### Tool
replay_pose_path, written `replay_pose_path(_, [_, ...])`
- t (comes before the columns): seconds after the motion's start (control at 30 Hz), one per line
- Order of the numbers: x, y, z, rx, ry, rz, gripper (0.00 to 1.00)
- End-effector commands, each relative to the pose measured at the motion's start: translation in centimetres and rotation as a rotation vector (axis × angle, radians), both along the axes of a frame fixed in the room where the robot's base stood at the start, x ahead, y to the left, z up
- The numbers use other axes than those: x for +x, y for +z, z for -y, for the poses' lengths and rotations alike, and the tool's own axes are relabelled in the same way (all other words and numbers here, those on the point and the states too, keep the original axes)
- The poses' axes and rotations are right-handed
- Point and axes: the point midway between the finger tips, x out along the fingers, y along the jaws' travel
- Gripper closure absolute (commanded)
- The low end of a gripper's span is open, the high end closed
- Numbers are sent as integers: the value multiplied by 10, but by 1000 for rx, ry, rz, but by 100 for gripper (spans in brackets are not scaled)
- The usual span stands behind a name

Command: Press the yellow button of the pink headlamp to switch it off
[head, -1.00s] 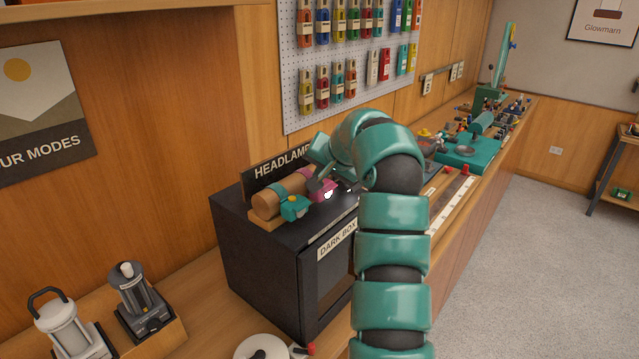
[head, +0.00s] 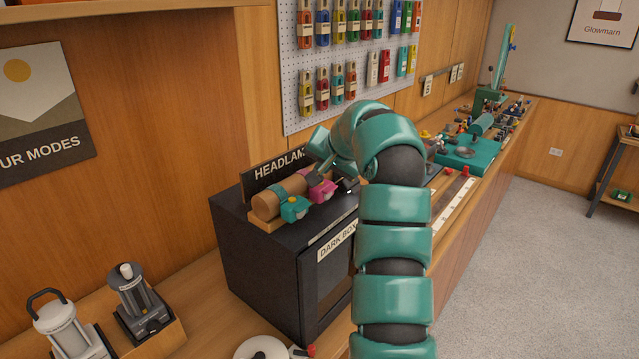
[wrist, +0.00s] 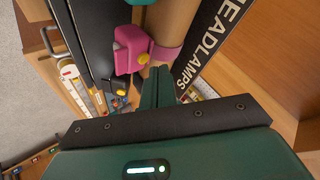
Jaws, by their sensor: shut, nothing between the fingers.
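The pink headlamp (head: 323,191) is strapped around a wooden roll on top of the black box. Its front looks unlit in the head view. In the wrist view the pink headlamp (wrist: 129,48) shows its yellow button (wrist: 143,58) uncovered. My gripper (wrist: 159,72) is shut and empty, its tips close beside the yellow button and over the roll. I see a gap in the picture between tips and button; contact cannot be told. In the head view my gripper (head: 318,176) is just above the pink headlamp, partly hidden by my arm.
A teal headlamp (head: 293,208) with a yellow button sits on the same roll, left of the pink one. The HEADLAMPS sign (head: 278,165) stands behind the roll. The black box (head: 262,262) stands on the wooden counter. Two lanterns (head: 138,290) stand at the lower left.

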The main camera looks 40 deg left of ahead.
Motion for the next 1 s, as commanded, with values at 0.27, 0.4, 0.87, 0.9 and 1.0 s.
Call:
replay_pose_path(0.27, [0, 24, 0, 1, 0, 1, 100])
replay_pose_path(0.4, [0, 39, 0, 3, 1, 1, 100])
replay_pose_path(0.87, [0, 58, 0, 0, 0, 0, 100])
replay_pose_path(0.9, [0, 58, 0, 0, 1, 1, 100])
replay_pose_path(1.0, [0, 58, 0, 0, 1, 1, 100])
